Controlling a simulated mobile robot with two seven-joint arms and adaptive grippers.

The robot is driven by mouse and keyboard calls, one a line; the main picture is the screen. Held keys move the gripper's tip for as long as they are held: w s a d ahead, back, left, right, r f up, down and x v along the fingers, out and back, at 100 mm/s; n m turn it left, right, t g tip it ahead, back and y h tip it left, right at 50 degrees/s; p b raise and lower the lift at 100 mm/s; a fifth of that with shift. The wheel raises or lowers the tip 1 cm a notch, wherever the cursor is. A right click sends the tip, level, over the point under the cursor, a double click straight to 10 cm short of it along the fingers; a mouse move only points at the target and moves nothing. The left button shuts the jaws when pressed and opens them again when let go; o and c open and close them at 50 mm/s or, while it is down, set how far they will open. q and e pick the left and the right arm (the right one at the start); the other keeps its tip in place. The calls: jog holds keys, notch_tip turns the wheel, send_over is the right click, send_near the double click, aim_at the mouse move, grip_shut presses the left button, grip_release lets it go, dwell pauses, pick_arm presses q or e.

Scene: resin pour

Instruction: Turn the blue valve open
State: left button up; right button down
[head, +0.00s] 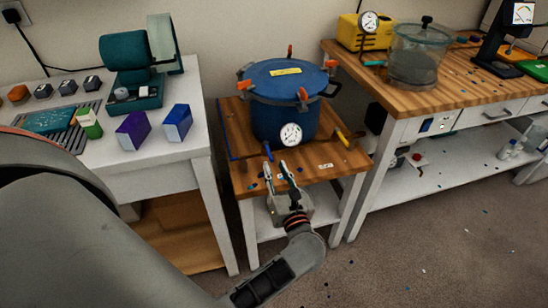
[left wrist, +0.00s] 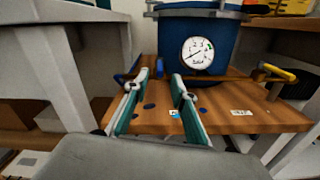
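The blue valve (head: 268,151) is a small blue handle at the lower front left of the blue pressure pot (head: 272,112), which stands on a small wooden-topped table. In the left wrist view the blue valve (left wrist: 131,71) shows left of the pot's gauge, partly behind the left finger. My left gripper (head: 275,165) is open and empty, just in front of the blue valve and over the table's front part. In the left wrist view its two fingers (left wrist: 160,78) point toward the pot, with a gap between them. My right gripper is not in view.
A yellow valve (head: 342,138) sticks out at the pot's right. A white dial gauge (head: 291,134) is on the pot's front, beside the blue valve. A white table (head: 165,160) stands at the left, a wooden bench (head: 450,85) at the right. Small scraps lie on the tabletop.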

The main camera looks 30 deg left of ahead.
aim_at(266, 146)
pick_arm(q)
jog(key=x, duration=0.7)
jog(key=shift+w+a, duration=0.1)
jog(key=shift+a, duration=0.05)
grip_shut()
